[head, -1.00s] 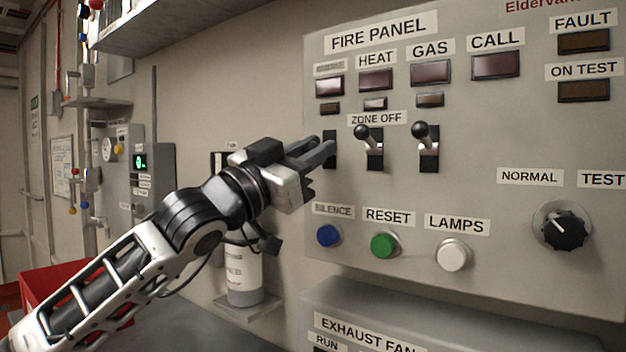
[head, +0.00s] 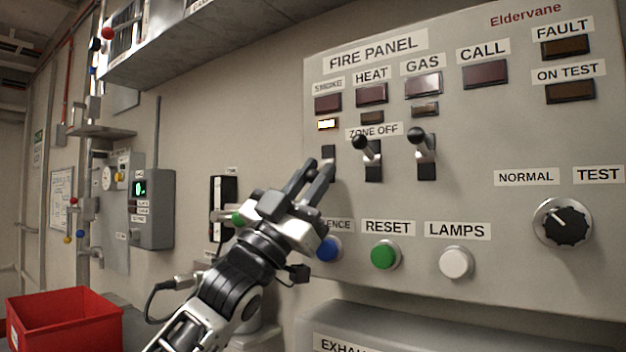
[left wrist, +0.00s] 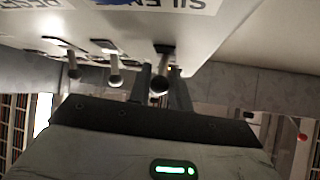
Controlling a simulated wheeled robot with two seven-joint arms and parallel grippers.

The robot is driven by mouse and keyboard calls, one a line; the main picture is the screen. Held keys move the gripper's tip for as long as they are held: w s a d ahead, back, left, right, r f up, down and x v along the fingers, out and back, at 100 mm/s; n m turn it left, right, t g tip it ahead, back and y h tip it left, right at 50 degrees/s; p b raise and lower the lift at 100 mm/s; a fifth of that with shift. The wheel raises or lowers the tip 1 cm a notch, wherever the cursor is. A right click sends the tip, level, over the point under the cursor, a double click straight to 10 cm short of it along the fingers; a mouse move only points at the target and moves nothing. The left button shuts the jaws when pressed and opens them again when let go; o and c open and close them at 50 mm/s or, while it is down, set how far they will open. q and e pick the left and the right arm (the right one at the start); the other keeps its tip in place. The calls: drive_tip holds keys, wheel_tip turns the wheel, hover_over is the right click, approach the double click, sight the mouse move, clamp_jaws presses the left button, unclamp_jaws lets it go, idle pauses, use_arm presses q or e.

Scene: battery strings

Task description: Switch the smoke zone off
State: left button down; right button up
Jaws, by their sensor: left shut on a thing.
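The fire panel (head: 470,140) fills the right of the head view. Under the SMOKE label, the small zone-off lamp (head: 327,124) glows, while the lamp above it is dark. My left gripper (head: 319,172) is at the lower part of the smoke switch slot (head: 328,153), with its fingers covering the lever in the head view. In the left wrist view, its fingers close around the smoke lever (left wrist: 160,82). The heat lever (head: 362,147) and gas lever (head: 420,140) stand with their knobs up, apart from the gripper. My right gripper is not in view.
Below the switches are a blue button (head: 328,249), partly behind the gripper, a green button (head: 385,254) and a white button (head: 456,262). A rotary knob (head: 563,223) sits at the right. A red bin (head: 62,318) stands at the lower left.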

use_arm(q)
drive_tip(key=c, duration=1.4)
unclamp_jaws()
drive_tip(key=shift+o, duration=0.2)
drive_tip(key=b+v, duration=0.3)
drive_tip(key=v, duration=1.3)
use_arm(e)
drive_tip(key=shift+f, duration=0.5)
